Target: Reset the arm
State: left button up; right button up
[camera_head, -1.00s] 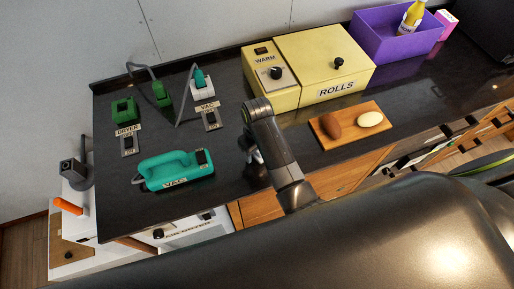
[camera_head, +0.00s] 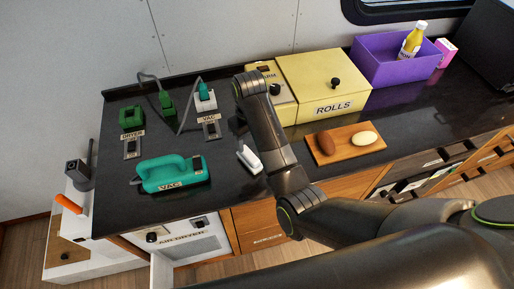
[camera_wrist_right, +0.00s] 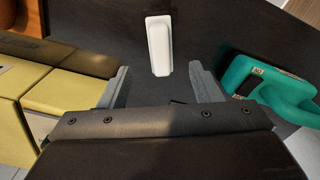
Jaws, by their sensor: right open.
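My right arm (camera_head: 268,135) reaches over the dark counter (camera_head: 222,218), its wrist near the yellow warmer. In the head view the arm mostly hides its gripper. In the right wrist view my right gripper (camera_wrist_right: 158,72) is open, with nothing between its fingers. A small white block-like item (camera_head: 249,158) lies on the counter beside the arm; it also shows in the right wrist view (camera_wrist_right: 158,45), beyond the fingertips and apart from them. My left gripper is not in view.
A teal vacuum (camera_head: 171,174) lies left of the white item. Behind are green (camera_head: 131,117) and white (camera_head: 205,101) plug units. The yellow rolls warmer (camera_head: 322,88), a wooden board (camera_head: 345,143) with two rolls, and a purple bin (camera_head: 396,66) stand right.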

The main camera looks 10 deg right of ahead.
jog(key=shift+r, duration=0.1)
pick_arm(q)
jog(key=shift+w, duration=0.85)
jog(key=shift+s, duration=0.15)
